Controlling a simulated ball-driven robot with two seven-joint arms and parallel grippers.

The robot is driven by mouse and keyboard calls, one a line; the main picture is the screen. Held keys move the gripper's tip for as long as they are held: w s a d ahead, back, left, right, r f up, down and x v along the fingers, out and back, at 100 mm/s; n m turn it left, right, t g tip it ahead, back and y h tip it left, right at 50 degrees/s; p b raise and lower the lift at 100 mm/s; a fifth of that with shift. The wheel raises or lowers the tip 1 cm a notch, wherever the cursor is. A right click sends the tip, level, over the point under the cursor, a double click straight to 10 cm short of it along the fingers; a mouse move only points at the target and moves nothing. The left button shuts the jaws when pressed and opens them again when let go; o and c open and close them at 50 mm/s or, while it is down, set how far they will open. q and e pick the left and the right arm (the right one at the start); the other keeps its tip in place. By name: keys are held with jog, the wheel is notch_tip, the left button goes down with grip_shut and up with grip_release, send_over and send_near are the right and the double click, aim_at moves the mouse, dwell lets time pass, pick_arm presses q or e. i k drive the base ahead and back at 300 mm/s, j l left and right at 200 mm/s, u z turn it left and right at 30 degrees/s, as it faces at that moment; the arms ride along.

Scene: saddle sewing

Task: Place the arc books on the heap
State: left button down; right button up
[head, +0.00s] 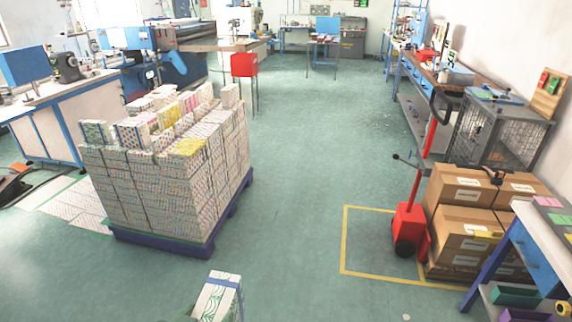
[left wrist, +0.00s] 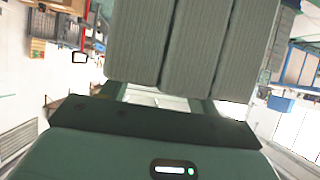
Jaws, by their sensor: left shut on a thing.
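The heap (head: 165,195) is a tall block of patterned white books on a blue pallet, left of centre in the head view. Its top is uneven, with some books standing above the rest and a few yellow ones among them. The arc books (head: 216,298) are a white bundle with green print and a blue band at the bottom edge of the head view, in front of the heap and apart from it. In the left wrist view the bundle (left wrist: 200,45) shows grey page edges. My left gripper (left wrist: 158,98) is shut on it. My right gripper is out of view.
A red pallet jack (head: 409,222) and stacked cardboard boxes (head: 465,225) stand at the right, by a yellow floor marking (head: 343,240). A blue-edged bench (head: 60,120) is behind the heap at the left. The green floor (head: 290,170) between is clear.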

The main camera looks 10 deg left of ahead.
aim_at(201, 130)
jog(key=i+j+u, duration=0.3)
jog(key=i, duration=0.2)
jog(key=i+j+u, duration=0.2)
jog(key=i+u, duration=0.15)
jog(key=i, duration=0.2)
jog(key=i+u, duration=0.3)
jog(key=i, duration=0.25)
jog(key=i+z, duration=0.15)
jog(key=i, duration=0.3)
jog(key=i+j+z, duration=0.2)
jog(key=i, duration=0.25)
jog(key=i+z, duration=0.15)
jog(key=i, duration=0.25)
jog(key=i+j+z, duration=0.15)
jog(key=i, duration=0.3)
jog(key=i+j+z, duration=0.1)
jog(key=i, duration=0.45)
